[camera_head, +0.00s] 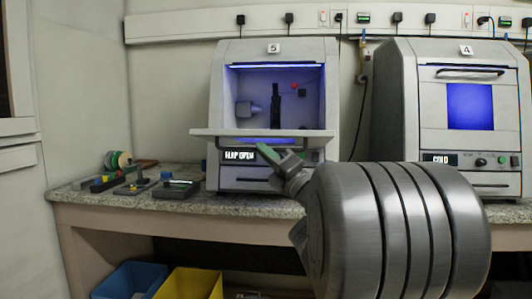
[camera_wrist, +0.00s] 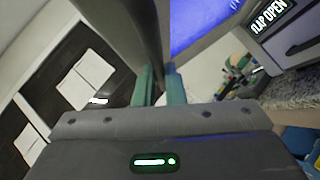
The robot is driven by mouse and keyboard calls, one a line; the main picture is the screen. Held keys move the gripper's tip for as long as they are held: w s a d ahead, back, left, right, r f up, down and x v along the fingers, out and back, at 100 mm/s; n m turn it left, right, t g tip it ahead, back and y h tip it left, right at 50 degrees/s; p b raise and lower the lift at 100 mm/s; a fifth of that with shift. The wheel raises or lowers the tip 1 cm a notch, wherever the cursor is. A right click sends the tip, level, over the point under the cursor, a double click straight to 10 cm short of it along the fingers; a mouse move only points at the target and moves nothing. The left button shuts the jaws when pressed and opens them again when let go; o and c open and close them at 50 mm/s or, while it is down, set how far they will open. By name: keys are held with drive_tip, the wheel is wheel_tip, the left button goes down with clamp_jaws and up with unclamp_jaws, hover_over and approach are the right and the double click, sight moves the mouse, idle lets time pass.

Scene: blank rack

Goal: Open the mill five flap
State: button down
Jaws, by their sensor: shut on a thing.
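The mill marked 5 (camera_head: 231,105) stands on the bench, its chamber open and lit blue. Its flap (camera_head: 215,132) is swung down to a roughly level position, edge towards me. The display (camera_head: 241,155) reads FLAP OPEN. My gripper (camera_head: 270,150) is at the flap's front edge, just below it, beside the display. In the wrist view my gripper's green fingers (camera_wrist: 158,85) are closed around a grey bar (camera_wrist: 145,35), which appears to be the flap's handle. The exact contact is partly hidden by the gripper body.
A blue bin (camera_head: 130,280) and a yellow bin (camera_head: 190,284) stand below.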

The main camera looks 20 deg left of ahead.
drive_tip(key=c, duration=1.5)
unclamp_jaws()
drive_tip(key=shift+w+f, duration=0.45)
drive_tip(key=shift+w, duration=0.15)
drive_tip(key=shift+a, duration=0.1)
drive_tip(key=shift+s+r, duration=0.15)
drive_tip(key=p+v, duration=0.1)
drive_tip(key=v, duration=1.3)
drive_tip(key=shift+a+r, duration=0.15)
drive_tip(key=b+x, duration=0.1)
drive_tip(key=x, duration=1.2)
drive_tip(key=shift+a+r, duration=0.2)
drive_tip(key=shift+a, duration=0.05)
